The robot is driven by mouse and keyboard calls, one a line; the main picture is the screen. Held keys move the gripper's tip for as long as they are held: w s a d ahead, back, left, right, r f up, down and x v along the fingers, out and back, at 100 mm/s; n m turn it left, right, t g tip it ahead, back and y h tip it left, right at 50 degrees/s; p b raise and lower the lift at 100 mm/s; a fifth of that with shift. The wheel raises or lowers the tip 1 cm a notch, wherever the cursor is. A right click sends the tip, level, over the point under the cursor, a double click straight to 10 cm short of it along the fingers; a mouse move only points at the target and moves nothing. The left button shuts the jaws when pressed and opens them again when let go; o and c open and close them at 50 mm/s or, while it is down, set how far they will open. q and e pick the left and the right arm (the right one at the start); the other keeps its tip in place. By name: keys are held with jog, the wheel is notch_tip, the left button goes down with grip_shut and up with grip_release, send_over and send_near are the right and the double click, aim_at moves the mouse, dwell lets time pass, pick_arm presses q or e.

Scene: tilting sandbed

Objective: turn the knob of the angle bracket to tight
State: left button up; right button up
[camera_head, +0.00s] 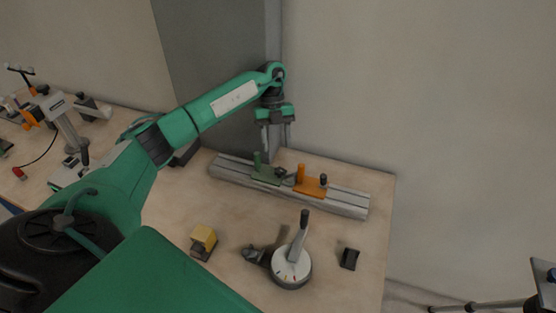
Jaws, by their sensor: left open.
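My left gripper (278,146) points down above the back of the table, over the grey rail (345,207). Its fingers are apart, with nothing seen between them. Just below are a green block (267,178) with an upright green post and a small dark knob (281,172). Beside it on the rail is an orange block (311,187) with an orange post and another dark knob (323,179). I cannot tell for sure which part is the angle bracket, or how tight any knob is. The fingers seem apart from the knobs. My right gripper is out of view.
A round white dial (291,267) with an upright lever stands at the front, with dark fittings to its left. A clamp-like device (66,122) stands far left. A wall closes the back.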

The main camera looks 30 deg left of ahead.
pick_arm(q)
jog(key=v, duration=0.6)
jog(key=shift+b, duration=0.45)
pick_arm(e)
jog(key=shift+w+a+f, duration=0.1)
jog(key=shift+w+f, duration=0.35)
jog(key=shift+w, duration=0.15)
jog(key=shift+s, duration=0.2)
